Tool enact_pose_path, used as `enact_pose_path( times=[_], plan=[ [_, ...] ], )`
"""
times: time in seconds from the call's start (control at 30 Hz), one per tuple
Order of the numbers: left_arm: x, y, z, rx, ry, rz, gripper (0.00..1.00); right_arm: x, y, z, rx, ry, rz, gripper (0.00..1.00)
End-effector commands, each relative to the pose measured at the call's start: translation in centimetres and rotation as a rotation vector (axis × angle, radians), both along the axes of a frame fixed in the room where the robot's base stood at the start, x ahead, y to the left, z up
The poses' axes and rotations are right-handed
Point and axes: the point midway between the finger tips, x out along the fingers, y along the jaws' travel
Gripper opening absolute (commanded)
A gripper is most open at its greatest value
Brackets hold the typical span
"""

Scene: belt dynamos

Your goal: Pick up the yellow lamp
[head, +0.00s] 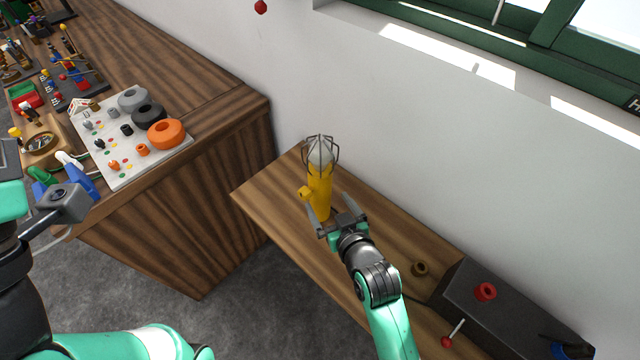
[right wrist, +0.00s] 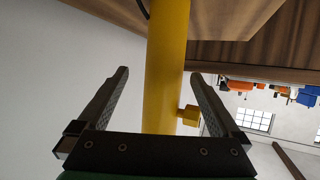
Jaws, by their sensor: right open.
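The yellow lamp (head: 319,190) stands upright on the low wooden bench, with a pale bulb under a wire cage on top and a yellow knob on its left side. My right gripper (head: 328,210) is open at the lamp's lower part. In the right wrist view the lamp's yellow body (right wrist: 165,75) runs between the two open fingers (right wrist: 159,76), with gaps on both sides and the knob near the right finger. Only a bit of my left gripper (head: 6,160) shows at the left edge, so its jaws cannot be made out.
The wooden bench (head: 262,198) stands against the white wall, with a dark ring (head: 420,269) and a black box (head: 510,310) bearing a red ring and a red-knobbed lever to the right. A taller wooden counter (head: 190,230) at left holds a white board (head: 120,175) of coloured parts.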

Motion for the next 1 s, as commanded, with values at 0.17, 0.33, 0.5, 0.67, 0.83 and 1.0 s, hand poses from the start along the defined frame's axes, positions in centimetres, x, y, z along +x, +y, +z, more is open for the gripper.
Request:
enact_pose_path(
  times=[0.17,0.33,0.5,0.67,0.83,1.0],
  plan=[
    [0.0,0.0,-1.0,0.000,-0.001,0.000,0.50,0.8,0.5,-0.7,0.001,-0.001,0.001,1.00],
    [0.0,0.0,-3.2,0.000,0.000,0.000,0.50,3.2,1.7,-2.1,0.000,-0.001,0.000,1.00],
    [0.0,0.0,-3.6,0.000,0.000,0.000,0.50,4.3,2.1,-2.2,0.001,-0.002,0.000,1.00],
    [0.0,0.0,-3.4,0.000,-0.001,0.000,0.50,4.3,2.1,-2.0,0.000,-0.001,0.000,1.00],
    [0.0,0.0,-3.4,0.000,-0.001,0.000,0.50,4.3,2.1,-2.1,0.000,-0.001,0.000,0.73],
    [0.0,0.0,-3.4,0.000,-0.001,0.000,0.50,4.3,2.1,-2.1,0.000,-0.001,0.000,0.42]
  ],
)
